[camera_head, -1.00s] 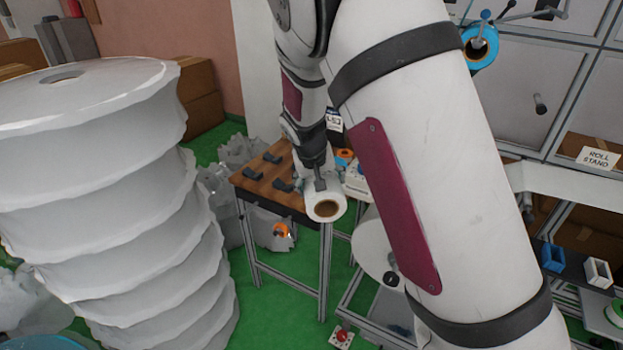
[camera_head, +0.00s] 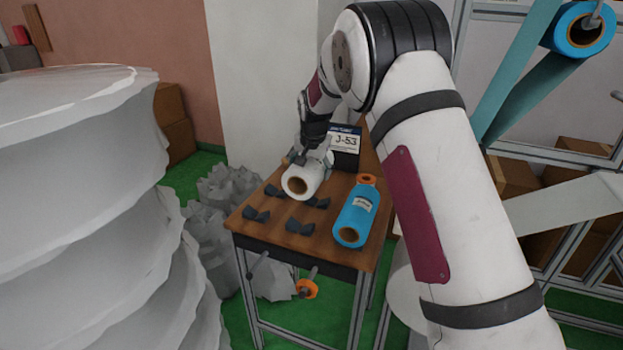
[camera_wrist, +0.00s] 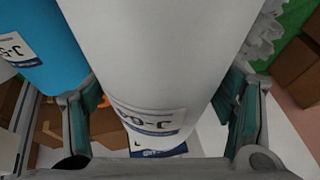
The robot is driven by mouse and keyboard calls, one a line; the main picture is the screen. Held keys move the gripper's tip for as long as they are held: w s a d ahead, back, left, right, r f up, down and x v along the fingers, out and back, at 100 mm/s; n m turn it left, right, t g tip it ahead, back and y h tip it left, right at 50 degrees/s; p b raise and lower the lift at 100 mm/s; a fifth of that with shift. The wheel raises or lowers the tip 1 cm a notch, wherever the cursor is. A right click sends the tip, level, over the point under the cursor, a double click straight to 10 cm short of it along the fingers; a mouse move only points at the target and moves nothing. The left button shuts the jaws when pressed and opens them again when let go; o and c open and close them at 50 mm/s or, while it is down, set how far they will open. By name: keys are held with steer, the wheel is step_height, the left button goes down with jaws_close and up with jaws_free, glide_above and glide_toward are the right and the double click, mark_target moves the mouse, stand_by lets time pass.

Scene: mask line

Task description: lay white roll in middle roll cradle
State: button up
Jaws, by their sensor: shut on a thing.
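The white roll (camera_head: 303,180) has a brown core and a label, and its open end faces the head camera. My gripper (camera_head: 310,157) is shut on it over the back part of the wooden table. In the wrist view the roll (camera_wrist: 160,50) fills the space between my gripper's fingers (camera_wrist: 163,100). Dark cradle blocks stand in pairs. The middle roll cradle (camera_head: 300,228) is in front and right of the held roll, beside the blue roll; its rear block is partly beside the roll. I see no contact between roll and cradle.
A blue roll (camera_head: 355,215) lies at the table's right side. A left cradle (camera_head: 257,215) is empty. A J-53 sign (camera_head: 345,142) stands at the back of the wooden table (camera_head: 277,240).

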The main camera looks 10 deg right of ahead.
steer(key=shift+w+d+f, duration=0.1)
steer(key=shift+w+f, duration=0.1)
steer(key=shift+w, duration=0.25)
steer(key=shift+f+b, duration=0.45)
steer(key=shift+f, duration=2.75)
steer(key=shift+f+b, duration=0.9)
steer(key=shift+f, duration=1.2)
steer(key=shift+f, duration=0.4)
steer(key=o, duration=1.5)
steer(key=shift+c, duration=0.2)
